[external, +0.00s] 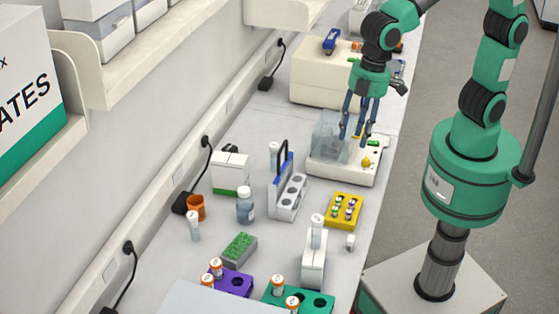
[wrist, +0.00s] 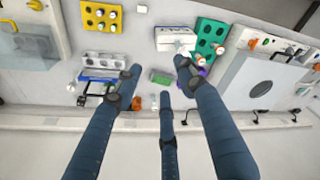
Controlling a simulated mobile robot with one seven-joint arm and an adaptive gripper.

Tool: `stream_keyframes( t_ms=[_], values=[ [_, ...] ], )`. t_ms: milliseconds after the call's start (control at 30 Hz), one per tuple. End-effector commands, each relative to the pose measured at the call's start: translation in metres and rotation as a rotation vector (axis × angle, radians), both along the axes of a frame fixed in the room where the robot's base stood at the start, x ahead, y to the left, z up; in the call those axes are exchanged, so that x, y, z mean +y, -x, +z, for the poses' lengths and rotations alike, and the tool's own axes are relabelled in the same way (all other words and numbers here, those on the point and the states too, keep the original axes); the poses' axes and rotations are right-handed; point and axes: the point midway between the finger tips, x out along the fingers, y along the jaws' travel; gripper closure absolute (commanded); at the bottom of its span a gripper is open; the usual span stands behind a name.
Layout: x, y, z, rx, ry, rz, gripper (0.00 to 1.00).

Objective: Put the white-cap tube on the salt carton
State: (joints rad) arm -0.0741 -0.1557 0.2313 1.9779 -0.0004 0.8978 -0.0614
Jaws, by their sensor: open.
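A white carton with a green lower band (external: 230,172), likely the salt carton, stands near the wall in the external view; I cannot read its label. Several white-capped tubes show. One (external: 193,227) stands on the bench in front of the orange cup (external: 196,206). One (external: 316,232) is upright in a white block (external: 313,262). One (external: 273,154) stands behind the blue-handled rack (external: 288,192). I cannot tell which one is meant. My gripper (external: 357,135) is open and empty above the white balance (external: 345,168). Its spread fingers (wrist: 160,88) fill the wrist view.
A clear-walled box (external: 328,135) stands at the balance, close to my fingers. A yellow rack (external: 343,210), green block (external: 239,250), purple rack (external: 232,281) and teal rack (external: 298,300) crowd the near bench. A shelf (external: 150,50) overhangs the wall side.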

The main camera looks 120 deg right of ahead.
Motion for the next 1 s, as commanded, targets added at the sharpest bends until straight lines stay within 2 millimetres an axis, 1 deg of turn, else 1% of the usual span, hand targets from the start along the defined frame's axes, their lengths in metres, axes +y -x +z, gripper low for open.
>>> stream_keyframes(
  t_ms=[33, 133, 300, 433, 600, 800, 900, 1000],
  values=[
    [-0.003, 0.014, 0.012, -0.02, -0.002, -0.007, 0.6],
    [-0.009, 0.039, 0.029, -0.052, -0.005, -0.022, 0.6],
    [-0.018, 0.084, 0.051, -0.104, -0.012, -0.044, 0.6],
    [-0.024, 0.119, 0.063, -0.145, -0.016, -0.062, 0.6],
    [-0.031, 0.164, 0.072, -0.197, -0.021, -0.087, 0.6],
    [-0.037, 0.212, 0.074, -0.256, -0.027, -0.11, 0.6],
    [-0.039, 0.229, 0.072, -0.276, -0.03, -0.12, 0.6],
    [-0.04, 0.24, 0.07, -0.291, -0.031, -0.127, 0.6]
  ],
)
